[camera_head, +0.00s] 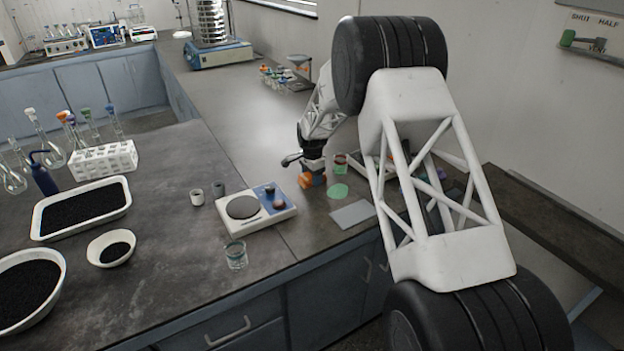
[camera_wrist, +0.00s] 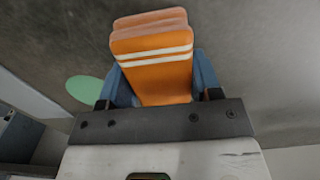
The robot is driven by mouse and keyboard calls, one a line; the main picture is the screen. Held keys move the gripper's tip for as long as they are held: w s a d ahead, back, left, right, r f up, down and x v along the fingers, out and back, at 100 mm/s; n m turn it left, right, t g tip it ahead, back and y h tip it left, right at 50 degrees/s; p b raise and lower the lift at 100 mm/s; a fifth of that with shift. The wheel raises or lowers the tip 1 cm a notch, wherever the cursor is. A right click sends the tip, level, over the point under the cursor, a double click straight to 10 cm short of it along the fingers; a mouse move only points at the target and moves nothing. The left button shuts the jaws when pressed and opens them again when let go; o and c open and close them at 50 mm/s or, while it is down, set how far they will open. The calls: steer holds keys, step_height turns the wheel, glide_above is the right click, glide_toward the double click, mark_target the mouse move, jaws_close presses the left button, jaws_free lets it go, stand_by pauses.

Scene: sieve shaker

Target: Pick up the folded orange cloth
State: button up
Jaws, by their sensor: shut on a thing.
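The folded orange cloth (camera_wrist: 152,72) has two white stripes and fills the space between the fingers in the wrist view. My gripper (camera_wrist: 160,90) is shut on it, with one blue finger on each side. In the head view my gripper (camera_head: 312,172) is over the counter, just right of the white balance, and the orange cloth (camera_head: 306,181) shows at its tips. The far end of the cloth sticks out beyond the fingers. I cannot tell whether the cloth touches the counter.
A white balance (camera_head: 242,207) stands left of my gripper. A green disc (camera_head: 337,191) and a grey sheet (camera_head: 352,214) lie to the right. A glass beaker (camera_head: 236,254) stands near the front edge. Trays of black grains (camera_head: 128,192) are at the left.

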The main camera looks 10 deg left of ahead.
steer(key=shift+r, duration=0.15)
steer(key=shift+c, duration=0.3)
steer(key=shift+r, duration=0.55)
step_height(320, 180, up, 2)
steer(key=shift+r, duration=0.15)
steer(key=s+d, duration=0.2)
steer(key=s, duration=0.2)
steer(key=s+d+r, duration=0.1)
steer(key=s+d, duration=0.1)
steer(key=s, duration=0.3)
steer(key=s+d, duration=0.3)
steer(key=s, duration=0.2)
steer(key=shift+s+r, duration=0.15)
steer(key=shift+s, duration=0.05)
steer(key=w+d+r+n, duration=0.1)
steer(key=w+d+n, duration=0.2)
steer(key=w, duration=0.3)
steer(key=w+d+r+n, duration=0.2)
steer(key=w+d+n, duration=0.2)
steer(key=w+n, duration=0.2)
steer(key=shift+w+d, duration=0.25)
steer(key=shift+w, duration=0.5)
